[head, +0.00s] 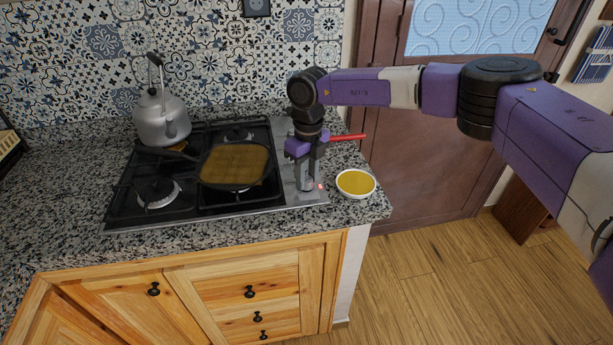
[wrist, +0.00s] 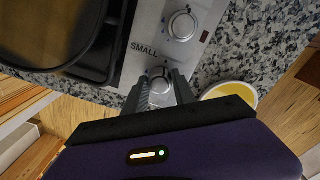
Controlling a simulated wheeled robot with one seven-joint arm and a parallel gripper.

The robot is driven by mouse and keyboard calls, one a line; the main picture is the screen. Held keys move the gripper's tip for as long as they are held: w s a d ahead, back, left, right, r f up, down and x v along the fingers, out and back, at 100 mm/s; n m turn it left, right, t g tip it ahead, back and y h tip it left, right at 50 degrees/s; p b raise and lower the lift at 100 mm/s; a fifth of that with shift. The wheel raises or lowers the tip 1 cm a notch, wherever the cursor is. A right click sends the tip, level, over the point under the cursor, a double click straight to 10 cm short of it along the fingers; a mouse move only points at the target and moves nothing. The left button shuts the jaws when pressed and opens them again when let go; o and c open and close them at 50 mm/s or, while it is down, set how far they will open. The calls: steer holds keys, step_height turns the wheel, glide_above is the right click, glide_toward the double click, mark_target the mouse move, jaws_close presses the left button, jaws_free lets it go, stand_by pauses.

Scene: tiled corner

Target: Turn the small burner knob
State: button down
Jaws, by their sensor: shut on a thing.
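The small burner knob (wrist: 159,76) is a round silver knob on the steel control strip, beside the printed word SMALL in the wrist view. My gripper (wrist: 162,84) points down at it, with one finger on each side, and is shut on it. In the head view my gripper (head: 306,184) stands upright over the front end of the control strip and hides the knob. A second silver knob (wrist: 182,25) is farther along the strip, apart from my fingers. The cooktop (head: 122,203) is black with a steel strip on its right.
A white bowl with yellow contents (head: 356,183) stands close to the right of my gripper. A dark square pan (head: 235,165) sits on the cooktop, and a grey kettle (head: 161,118) stands at the back left. A red handle (head: 348,137) shows behind my gripper.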

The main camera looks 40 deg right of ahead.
mark_target(307, 177)
steer(key=shift+r, duration=0.1)
steer(key=c, duration=1)
jaws_free()
steer(key=shift+c, duration=0.2)
step_height(307, 177, up, 8)
steer(key=shift+d+f+b, duration=0.1)
steer(key=shift+d+b, duration=0.05)
steer(key=shift+b, duration=0.45)
